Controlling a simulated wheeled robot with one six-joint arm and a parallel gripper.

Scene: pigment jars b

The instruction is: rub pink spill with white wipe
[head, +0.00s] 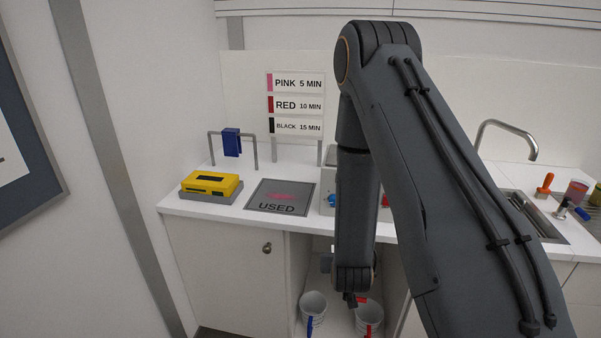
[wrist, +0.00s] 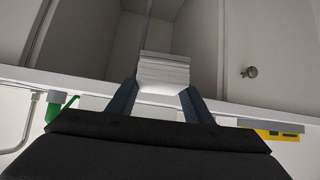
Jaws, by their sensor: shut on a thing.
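The pink spill (head: 283,195) is a patch of pink streaks on the grey mat marked USED (head: 254,201), on the white counter. My gripper (wrist: 161,95) is shut on the white wipe (wrist: 164,70), a pale, ridged folded piece between the two fingers in the wrist view. The wipe is apart from the spill, out in front of the counter and near the open cabinet bay. In the head view my arm hides most of the gripper, and I cannot make out the wipe clearly there.
A yellow box (head: 211,184) sits on a grey base left of the mat. Behind it, a blue cloth (head: 231,142) hangs on a rail. A sign (head: 296,104) stands behind the mat. Buckets (head: 313,308) stand below the counter. The sink (head: 532,214) is at right.

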